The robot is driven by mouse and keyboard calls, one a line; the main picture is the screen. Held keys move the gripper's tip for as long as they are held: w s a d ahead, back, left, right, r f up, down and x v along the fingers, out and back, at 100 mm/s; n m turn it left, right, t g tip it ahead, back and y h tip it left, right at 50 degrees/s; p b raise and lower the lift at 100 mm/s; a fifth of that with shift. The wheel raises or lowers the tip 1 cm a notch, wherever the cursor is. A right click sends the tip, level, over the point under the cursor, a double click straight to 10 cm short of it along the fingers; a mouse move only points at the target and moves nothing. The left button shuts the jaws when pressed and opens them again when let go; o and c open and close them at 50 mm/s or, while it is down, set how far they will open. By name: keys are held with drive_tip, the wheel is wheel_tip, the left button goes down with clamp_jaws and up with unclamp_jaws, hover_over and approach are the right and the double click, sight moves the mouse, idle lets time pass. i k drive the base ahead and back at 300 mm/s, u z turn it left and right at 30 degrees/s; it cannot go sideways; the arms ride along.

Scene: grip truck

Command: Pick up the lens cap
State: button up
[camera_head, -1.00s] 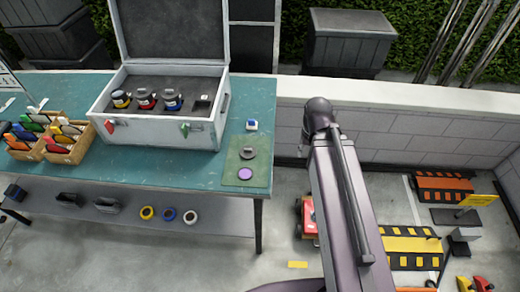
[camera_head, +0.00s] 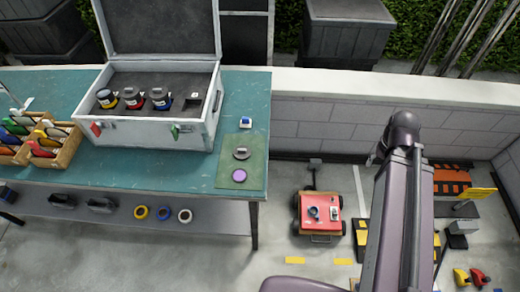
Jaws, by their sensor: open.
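A dark grey disc with a small raised grip (camera_head: 241,153), which looks like the lens cap, lies on a green mat (camera_head: 229,147) at the right end of the teal table (camera_head: 150,173). A flat purple disc (camera_head: 239,175) lies just in front of it on the same mat. My arm rises at the right of the view, apart from the table. My gripper does not show, hidden behind the arm or out of view.
An open silver case (camera_head: 140,134) holding several lens-like items stands behind and left of the mat. A small blue-and-white item (camera_head: 246,123) lies behind the mat. A red cart (camera_head: 321,213) stands on the floor between the table and my arm.

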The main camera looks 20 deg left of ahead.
sight(242, 152)
drive_tip(key=z, duration=0.85)
drive_tip(key=k, duration=1.55)
drive_tip(key=u, duration=1.05)
drive_tip(key=i, duration=0.5)
drive_tip(key=z, duration=0.2)
